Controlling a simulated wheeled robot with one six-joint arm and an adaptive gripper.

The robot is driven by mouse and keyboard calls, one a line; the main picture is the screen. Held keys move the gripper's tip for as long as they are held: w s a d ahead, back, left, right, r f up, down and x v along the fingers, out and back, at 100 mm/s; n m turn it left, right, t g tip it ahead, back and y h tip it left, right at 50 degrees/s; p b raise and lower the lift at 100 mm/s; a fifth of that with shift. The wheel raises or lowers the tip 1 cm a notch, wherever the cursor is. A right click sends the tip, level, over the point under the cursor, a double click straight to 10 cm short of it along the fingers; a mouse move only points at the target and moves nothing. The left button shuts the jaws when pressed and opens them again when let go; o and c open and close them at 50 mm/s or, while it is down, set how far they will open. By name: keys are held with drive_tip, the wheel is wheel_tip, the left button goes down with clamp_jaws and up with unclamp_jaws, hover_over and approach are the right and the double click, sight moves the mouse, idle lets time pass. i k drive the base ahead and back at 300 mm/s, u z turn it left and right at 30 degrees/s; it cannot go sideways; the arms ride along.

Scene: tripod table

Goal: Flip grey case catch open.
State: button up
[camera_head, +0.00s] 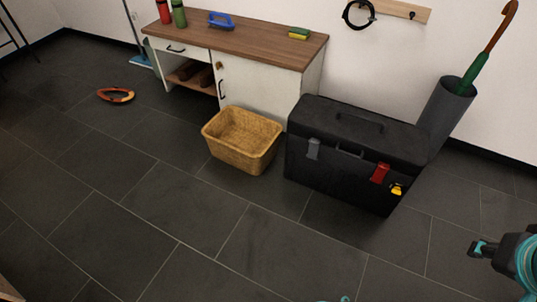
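A black case (340,170) stands on the floor right of centre, with its lid down and a handle on top. Its grey catch (313,149) is on the left of the front face and appears to lie flat against it. A red catch (380,173) is on the right of the front face. A small yellow item (397,189) hangs near the right corner. My gripper (477,248) is at the right edge, apart from the case and to its lower right. It is too small and dark to tell how its fingers stand.
A wicker basket (242,139) stands on the floor just left of the case. A white cabinet (262,83) is behind, and an umbrella stand (446,110) is behind right. An orange-brown ring-shaped item (116,95) lies far left. The floor in front is clear.

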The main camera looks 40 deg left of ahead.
sight(313, 150)
drive_tip(key=u, duration=1.2)
drive_tip(key=k, duration=0.65)
drive_tip(key=u, duration=0.35)
drive_tip(key=i, duration=1.55)
drive_tip(key=z, duration=0.6)
